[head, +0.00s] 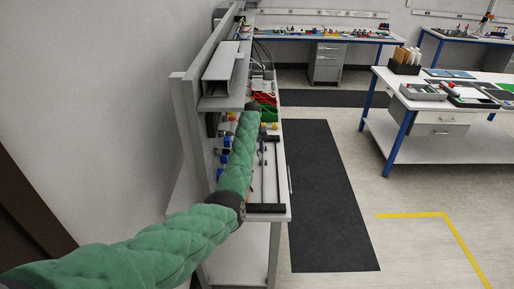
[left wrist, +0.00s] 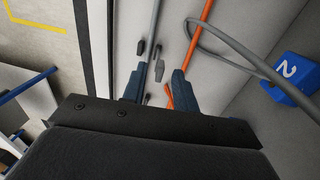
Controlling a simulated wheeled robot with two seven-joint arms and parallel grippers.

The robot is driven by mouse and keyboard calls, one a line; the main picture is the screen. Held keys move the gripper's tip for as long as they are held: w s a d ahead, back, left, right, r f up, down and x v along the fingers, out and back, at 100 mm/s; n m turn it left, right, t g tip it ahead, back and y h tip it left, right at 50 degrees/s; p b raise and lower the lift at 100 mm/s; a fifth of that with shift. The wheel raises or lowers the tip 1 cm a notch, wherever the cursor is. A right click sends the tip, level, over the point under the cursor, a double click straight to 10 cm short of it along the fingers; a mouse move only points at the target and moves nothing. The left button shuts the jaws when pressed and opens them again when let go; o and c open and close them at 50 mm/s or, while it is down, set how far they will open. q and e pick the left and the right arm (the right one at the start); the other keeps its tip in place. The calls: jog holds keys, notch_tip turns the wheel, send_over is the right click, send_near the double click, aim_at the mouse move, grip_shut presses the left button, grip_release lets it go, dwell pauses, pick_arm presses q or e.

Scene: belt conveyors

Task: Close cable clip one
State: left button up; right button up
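In the left wrist view my left gripper (left wrist: 158,78) has its two blue fingers apart, with several small dark grey pieces (left wrist: 159,70) and a bit of orange showing between and just beyond them. I cannot tell whether these are clip parts. A blue clip marked 2 (left wrist: 290,80) stands at the right. No clip marked one can be read. A grey cable (left wrist: 225,62) loops at the upper right, and an orange cable (left wrist: 194,38) runs upward. In the head view my green-sleeved left arm reaches over the bench; its gripper (head: 252,107) is small there. My right gripper is not in view.
The narrow white bench (head: 283,190) carries small blue parts (head: 227,141), thin rods and a black bar (head: 266,208). A grey channel shelf (head: 222,72) hangs above it. Red and green bins (head: 268,112) stand farther back. A black floor mat (head: 325,200) lies clear to the right.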

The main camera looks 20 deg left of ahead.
pick_arm(q)
jog(key=shift+f, duration=0.35)
grip_shut()
